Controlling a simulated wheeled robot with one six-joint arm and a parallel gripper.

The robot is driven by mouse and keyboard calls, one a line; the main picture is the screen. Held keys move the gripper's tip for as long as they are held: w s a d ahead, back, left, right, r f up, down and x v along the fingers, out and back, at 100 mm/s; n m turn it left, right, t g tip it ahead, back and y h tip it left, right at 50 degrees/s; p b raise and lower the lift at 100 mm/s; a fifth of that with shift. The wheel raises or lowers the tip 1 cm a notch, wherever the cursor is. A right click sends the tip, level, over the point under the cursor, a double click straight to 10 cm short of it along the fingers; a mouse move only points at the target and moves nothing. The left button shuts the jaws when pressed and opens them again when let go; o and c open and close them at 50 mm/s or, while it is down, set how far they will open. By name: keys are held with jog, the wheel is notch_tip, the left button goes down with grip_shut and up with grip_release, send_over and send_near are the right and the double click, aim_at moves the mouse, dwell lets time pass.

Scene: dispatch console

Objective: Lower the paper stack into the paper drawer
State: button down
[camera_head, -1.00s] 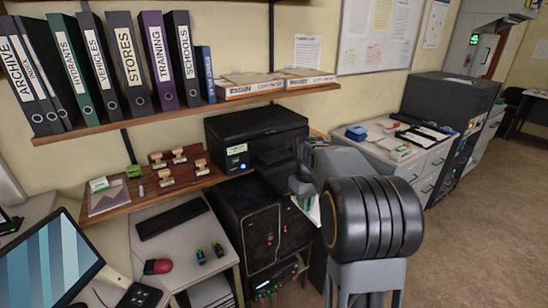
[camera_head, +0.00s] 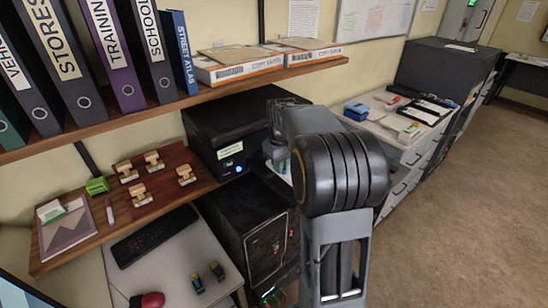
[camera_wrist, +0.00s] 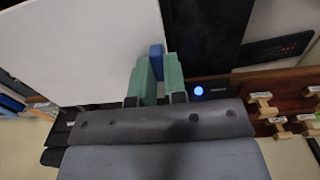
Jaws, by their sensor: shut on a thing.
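The paper stack shows as a large white sheet-like block (camera_wrist: 85,50) filling the upper left of the wrist view. My gripper (camera_wrist: 158,68) has two green fingers closed at its right edge, around a narrow blue piece (camera_wrist: 157,62) that seems to belong to the stack. The black printer (camera_head: 216,128) with a green label and blue light stands behind and left of my arm. I cannot make out the paper drawer; the printer's right part is hidden.
A black computer tower (camera_head: 250,225) stands below the printer. A wooden shelf with stamps (camera_head: 150,190) is to the left. The upper shelf (camera_head: 190,98) carries binders and paper boxes. A cabinet (camera_head: 395,150) stands right, with open floor beyond.

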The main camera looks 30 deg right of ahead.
jog(key=shift+w+f, duration=0.1)
jog(key=shift+d+f+b, duration=0.1)
jog(key=shift+f+b, duration=0.15)
jog(key=shift+b, duration=0.05)
jog(key=shift+f+b, duration=2.3)
jog(key=shift+f, duration=0.8)
jog(key=shift+s, duration=0.25)
jog(key=c, duration=1.1)
grip_release()
